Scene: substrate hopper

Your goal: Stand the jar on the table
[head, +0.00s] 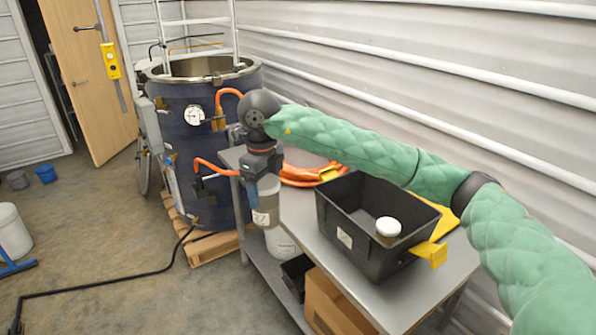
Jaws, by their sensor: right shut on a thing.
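My right arm reaches in from the right, over the table (334,256), to its far left end. My right gripper (260,178) points down there and is shut on a grey cylindrical container with a pale label (267,205), held roughly upright by the table's left edge. Whether its base touches anything is unclear. A small jar with a white lid (388,228) stands inside the black crate (342,238) on the table, apart from the gripper. My left gripper is not in view.
A large dark blue vessel (205,150) stands on a wooden pallet behind the gripper. A coiled orange hose (305,176) lies at the table's back. A white container (281,245) and a cardboard box (335,305) sit below the tabletop. Bare tabletop shows left of the crate.

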